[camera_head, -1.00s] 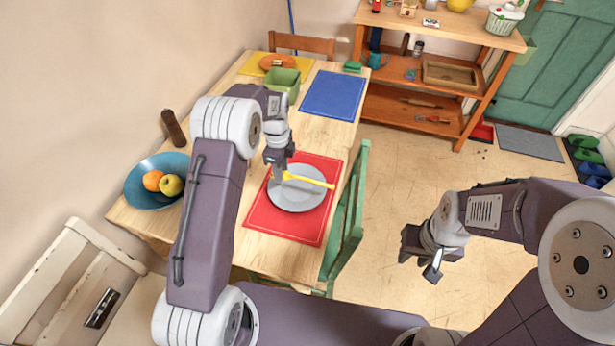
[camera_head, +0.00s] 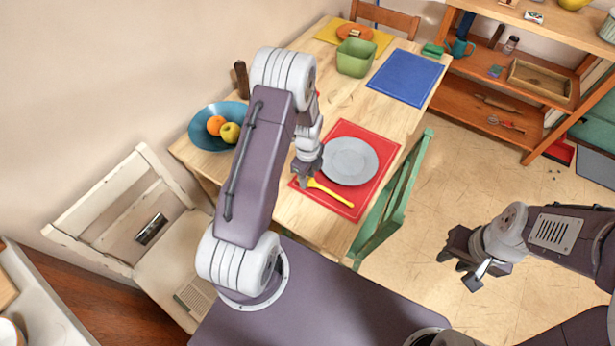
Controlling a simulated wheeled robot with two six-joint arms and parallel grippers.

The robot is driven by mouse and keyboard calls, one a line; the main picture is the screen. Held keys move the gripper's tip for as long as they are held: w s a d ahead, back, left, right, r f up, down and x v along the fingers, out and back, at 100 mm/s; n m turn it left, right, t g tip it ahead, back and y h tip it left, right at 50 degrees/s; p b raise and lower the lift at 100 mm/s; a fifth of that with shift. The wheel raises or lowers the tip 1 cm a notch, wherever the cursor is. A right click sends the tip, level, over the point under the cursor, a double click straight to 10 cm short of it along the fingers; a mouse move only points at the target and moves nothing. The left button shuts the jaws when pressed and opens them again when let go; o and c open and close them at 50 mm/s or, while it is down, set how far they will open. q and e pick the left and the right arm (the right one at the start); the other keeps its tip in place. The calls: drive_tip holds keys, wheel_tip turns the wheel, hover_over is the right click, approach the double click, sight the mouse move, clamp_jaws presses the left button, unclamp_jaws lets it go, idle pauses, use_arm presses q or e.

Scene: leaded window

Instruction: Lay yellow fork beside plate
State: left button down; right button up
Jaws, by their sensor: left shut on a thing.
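The yellow fork (camera_head: 333,194) is at the near-left side of the grey plate (camera_head: 350,161), over the red mat (camera_head: 376,189). One end is at my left gripper (camera_head: 305,182), which is shut on it; the other end points right. I cannot tell whether the fork touches the mat. The plate lies on the red mat. My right gripper (camera_head: 466,262) is over the floor to the right of the table, away from the fork, and its fingers appear apart with nothing between them.
A blue bowl with fruit (camera_head: 200,137) stands left on the table (camera_head: 302,213). A green container (camera_head: 355,57), a blue mat (camera_head: 405,78) and a yellow mat (camera_head: 328,34) are at the far end. A green chair (camera_head: 399,197) stands at the table's right side.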

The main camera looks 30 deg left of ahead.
use_arm(q)
drive_tip(key=shift+a+f, duration=0.1)
drive_tip(key=shift+f, duration=0.15)
drive_tip(key=c, duration=1)
unclamp_jaws()
drive_tip(key=shift+f, duration=0.1)
drive_tip(key=shift+o, duration=0.2)
wheel_tip(320, 180, up, 12)
drive_tip(key=s+d+r+n, duration=0.2)
drive_tip(key=s+n, duration=0.4)
drive_tip(key=n, duration=0.3)
drive_tip(key=s+d+r+n+t, duration=0.1)
drive_tip(key=s+d+n, duration=0.4)
drive_tip(key=n, duration=0.5)
drive_tip(key=shift+s+d+r, duration=0.3)
drive_tip(key=shift+s+r, duration=0.55)
drive_tip(key=shift+r, duration=0.05)
